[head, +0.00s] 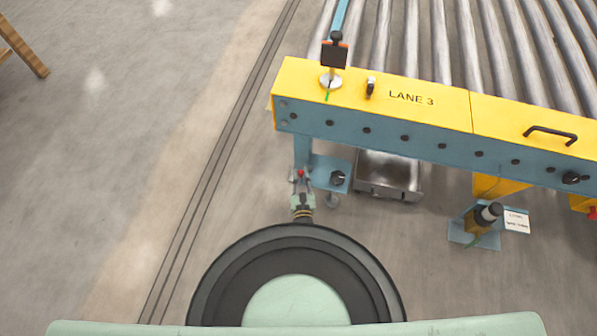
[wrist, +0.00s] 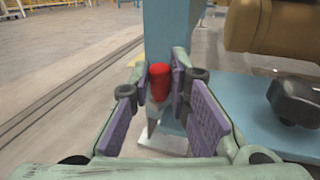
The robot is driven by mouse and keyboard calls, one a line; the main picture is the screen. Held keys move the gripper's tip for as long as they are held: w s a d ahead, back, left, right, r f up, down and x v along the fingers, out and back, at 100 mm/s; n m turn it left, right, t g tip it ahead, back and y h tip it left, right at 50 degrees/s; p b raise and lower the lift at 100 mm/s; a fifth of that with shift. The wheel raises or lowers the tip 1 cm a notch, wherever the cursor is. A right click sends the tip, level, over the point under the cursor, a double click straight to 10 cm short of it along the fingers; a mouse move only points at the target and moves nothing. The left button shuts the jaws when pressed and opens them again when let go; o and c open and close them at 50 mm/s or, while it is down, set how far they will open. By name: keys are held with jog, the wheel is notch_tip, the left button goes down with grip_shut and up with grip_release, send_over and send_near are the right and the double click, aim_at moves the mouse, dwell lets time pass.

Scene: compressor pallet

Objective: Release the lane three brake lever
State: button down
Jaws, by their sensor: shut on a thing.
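The lane three brake lever shows as a red cylindrical grip (wrist: 159,82) in the wrist view, in front of a blue-grey upright post. In the head view its red tip (head: 300,172) is small, below the left end of the yellow LANE 3 beam. My gripper (wrist: 160,70) has its purple-padded fingers on both sides of the red grip and is shut on it. In the head view my gripper (head: 301,182) is low beside the post. The lever's lower part and pivot are mostly hidden.
The yellow beam (head: 410,98) spans above, with rollers behind it. A blue plate with a black knob (head: 338,178) is just right of my gripper. A metal tray (head: 388,174) sits farther right. The floor (head: 110,130) to the left is largely open.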

jog(key=shift+s+d+n+y, duration=0.15)
jog(key=shift+d+n+y, duration=0.2)
jog(key=shift+y, duration=0.25)
jog(key=shift+n+y, duration=0.25)
jog(key=shift+y, duration=0.15)
jog(key=c, duration=1.8)
grip_release()
